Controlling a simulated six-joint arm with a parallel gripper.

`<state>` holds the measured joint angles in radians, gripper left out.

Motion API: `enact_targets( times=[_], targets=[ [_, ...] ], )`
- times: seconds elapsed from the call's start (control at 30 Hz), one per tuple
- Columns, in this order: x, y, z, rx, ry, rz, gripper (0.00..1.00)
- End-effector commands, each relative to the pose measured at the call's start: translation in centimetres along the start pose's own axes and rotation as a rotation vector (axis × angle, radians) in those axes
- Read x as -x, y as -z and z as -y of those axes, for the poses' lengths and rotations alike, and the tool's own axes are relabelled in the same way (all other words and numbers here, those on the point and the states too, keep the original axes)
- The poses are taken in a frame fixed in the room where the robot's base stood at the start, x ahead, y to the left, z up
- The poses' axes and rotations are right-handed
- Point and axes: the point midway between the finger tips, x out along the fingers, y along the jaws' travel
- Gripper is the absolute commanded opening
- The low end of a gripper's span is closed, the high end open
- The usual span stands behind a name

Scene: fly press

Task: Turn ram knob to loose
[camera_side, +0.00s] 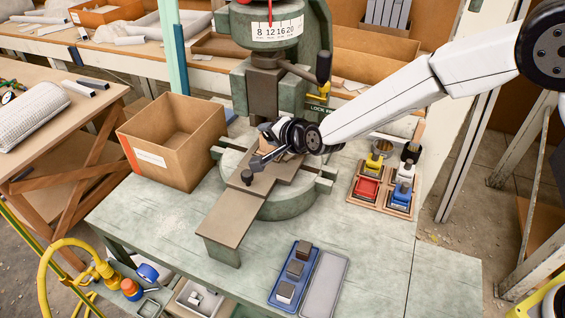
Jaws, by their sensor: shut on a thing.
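The green press stands at the back centre of the bench, with a numbered dial (276,30) and a square ram (262,95). A dark lever with a rounded end (323,66) sticks out at the ram's right, above a "LOCK" label (321,108). I cannot tell for certain which part is the ram knob. My gripper (256,163) is low in front of the ram, over the brown slide plate (235,205). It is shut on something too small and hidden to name. A small black knob (247,176) stands on the plate right by the fingertips.
An open cardboard box (172,140) stands left of the press. A wooden tray (411,205) with coloured blocks is at right. A blue tray (274,289) with grey blocks and a grey tray (324,285) lie in front. The bench's left front is clear.

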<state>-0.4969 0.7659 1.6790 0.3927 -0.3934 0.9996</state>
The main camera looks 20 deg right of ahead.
Motion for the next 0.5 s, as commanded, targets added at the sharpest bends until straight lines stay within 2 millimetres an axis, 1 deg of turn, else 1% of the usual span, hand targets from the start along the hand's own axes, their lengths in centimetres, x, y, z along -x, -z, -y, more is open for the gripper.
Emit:
enact_targets(
  times=[0.5],
  targets=[
    [0.02, -0.02, 0.05, 0.027, -0.061, 0.003, 0.00]
  ],
)
